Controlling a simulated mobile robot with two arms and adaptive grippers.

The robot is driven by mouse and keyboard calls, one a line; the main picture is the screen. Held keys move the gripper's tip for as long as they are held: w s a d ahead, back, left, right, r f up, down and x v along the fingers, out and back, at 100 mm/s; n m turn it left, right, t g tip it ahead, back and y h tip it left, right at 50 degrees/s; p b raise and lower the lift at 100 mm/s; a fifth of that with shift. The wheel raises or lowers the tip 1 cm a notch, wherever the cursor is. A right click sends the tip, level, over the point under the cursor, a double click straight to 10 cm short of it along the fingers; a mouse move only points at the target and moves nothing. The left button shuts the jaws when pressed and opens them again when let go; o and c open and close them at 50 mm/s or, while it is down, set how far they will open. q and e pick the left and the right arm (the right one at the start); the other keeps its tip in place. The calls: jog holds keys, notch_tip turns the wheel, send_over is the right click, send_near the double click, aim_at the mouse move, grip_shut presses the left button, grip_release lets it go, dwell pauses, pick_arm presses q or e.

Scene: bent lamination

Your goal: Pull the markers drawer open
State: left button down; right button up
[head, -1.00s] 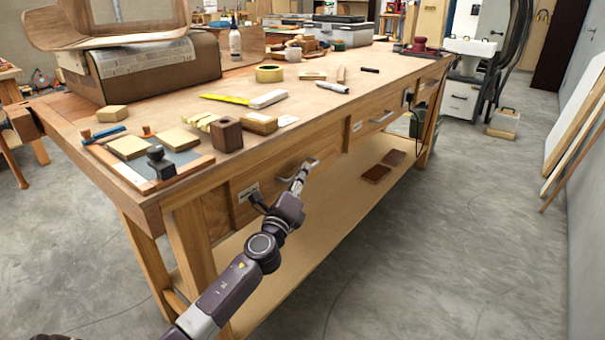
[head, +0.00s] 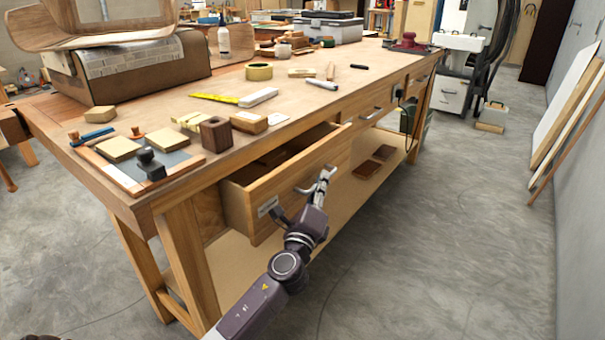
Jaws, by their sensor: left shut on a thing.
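The nearest wooden drawer (head: 300,178) of the workbench stands partly open, its front standing out from the bench. A small label plate (head: 268,206) is on its front, too small to read. My left gripper (head: 322,182) is shut on the drawer's metal handle (head: 331,170), at the front's right half. Its fingers cover part of the handle. A strip of the drawer's inside shows behind the front, in shadow; its contents are not clear. My right gripper is not in view.
A second closed drawer (head: 385,107) sits farther along. The lower shelf holds dark pieces (head: 366,168).

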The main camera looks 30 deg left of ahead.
pick_arm(q)
jog(key=s+d+b, duration=0.1)
jog(key=d, duration=1.4)
jog(key=shift+s+d+b, duration=0.15)
jog(key=shift+d+b, duration=0.15)
jog(key=shift+d, duration=0.05)
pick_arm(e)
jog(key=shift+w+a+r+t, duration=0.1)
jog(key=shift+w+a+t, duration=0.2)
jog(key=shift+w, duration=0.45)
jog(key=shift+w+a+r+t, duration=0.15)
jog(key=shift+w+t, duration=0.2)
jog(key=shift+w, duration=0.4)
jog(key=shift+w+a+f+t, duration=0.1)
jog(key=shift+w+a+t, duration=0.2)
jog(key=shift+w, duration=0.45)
pick_arm(q)
jog(key=shift+f, duration=0.1)
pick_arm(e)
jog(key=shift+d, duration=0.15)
pick_arm(q)
jog(key=c, duration=2.3)
grip_release()
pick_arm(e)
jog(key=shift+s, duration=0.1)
pick_arm(q)
jog(key=v, duration=1.2)
